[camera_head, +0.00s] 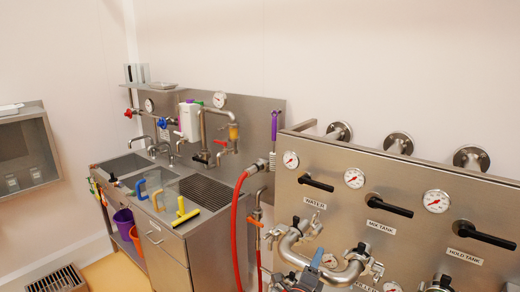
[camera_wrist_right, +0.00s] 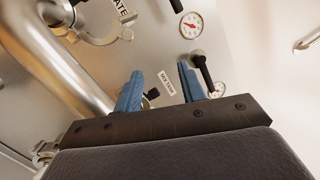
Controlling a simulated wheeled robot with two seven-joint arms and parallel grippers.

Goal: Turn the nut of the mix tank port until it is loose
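The mix tank port is on the steel panel, below the MIX TANK label (camera_head: 381,228). Its clamp shows a dark nut (camera_head: 361,247) at the top, by the end of a curved steel pipe (camera_head: 288,248). My right gripper (camera_head: 317,258) is at the bottom of the head view, in front of the pipe and left of this nut. In the right wrist view its two blue fingers (camera_wrist_right: 160,70) stand apart. A dark knob-like nut (camera_wrist_right: 152,93) and a label (camera_wrist_right: 166,82) show in the gap, beyond the fingers; contact is not visible. My left gripper is out of view.
The panel (camera_head: 325,222) also carries gauges (camera_head: 354,178), black lever handles (camera_head: 389,205) and other clamped ports. A red hose (camera_head: 237,225) hangs left of it. A sink unit (camera_head: 185,240) stands farther left.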

